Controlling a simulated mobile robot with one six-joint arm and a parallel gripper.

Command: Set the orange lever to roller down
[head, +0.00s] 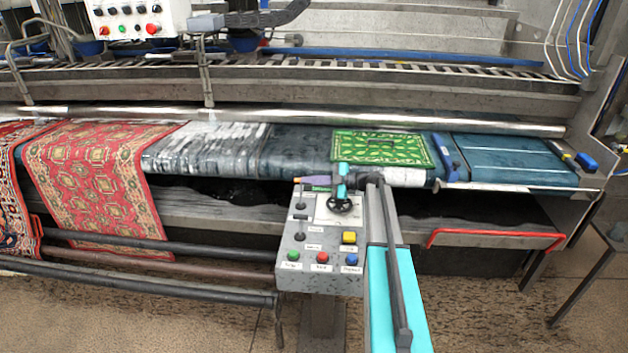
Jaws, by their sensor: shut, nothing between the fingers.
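The grey control box (289,263) stands in front of the machine, with black levers on its left part and a black handwheel (340,205) on a pale plate at its upper right. I cannot clearly make out an orange lever; a short purplish bar with a tan tip (309,182) lies at the box's upper edge, and I cannot tell what it belongs to. My gripper (342,190) is at the teal wrist end of my arm, over the upper right of the box by the handwheel. It is shut and empty; its fingers are small and partly hidden.
Several coloured buttons (322,257) sit low on the box. A red patterned rug (100,180) hangs at left, and a green rug (382,148) lies on the bed behind my wrist. A red bar (495,233) juts out at right. The floor in front is clear.

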